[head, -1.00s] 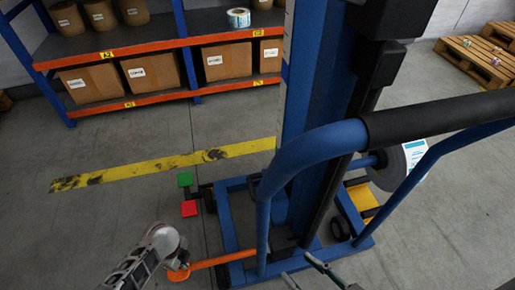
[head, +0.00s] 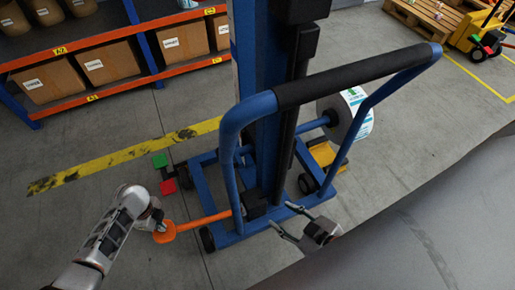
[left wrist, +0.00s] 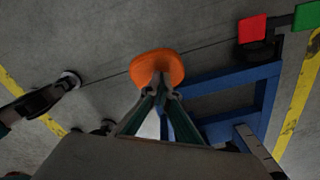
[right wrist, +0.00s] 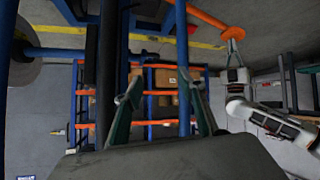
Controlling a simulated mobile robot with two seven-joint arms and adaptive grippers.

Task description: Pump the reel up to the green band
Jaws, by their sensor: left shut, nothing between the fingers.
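The blue lift trolley (head: 282,211) stands upright on the floor, its black-gripped handle (head: 355,73) towards me. The reel (head: 344,115), dark with white and blue labels, sits on the lift's spindle, low beside the mast. An orange pump pedal (head: 192,226) sticks out left of the base; its pad also shows in the left wrist view (left wrist: 157,66). My left gripper (head: 156,222) is shut at the pad, its fingertips (left wrist: 160,87) against or just over it; contact is unclear. My right gripper (head: 281,214) is open and empty near the trolley's base. I cannot make out the green band.
A green pedal (head: 160,160) and a red pedal (head: 168,186) sit left of the base. A shelf with boxes (head: 108,62) stands behind, beyond a yellow floor line (head: 120,158). Pallets (head: 415,17) and a yellow truck (head: 480,40) stand at the back right.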

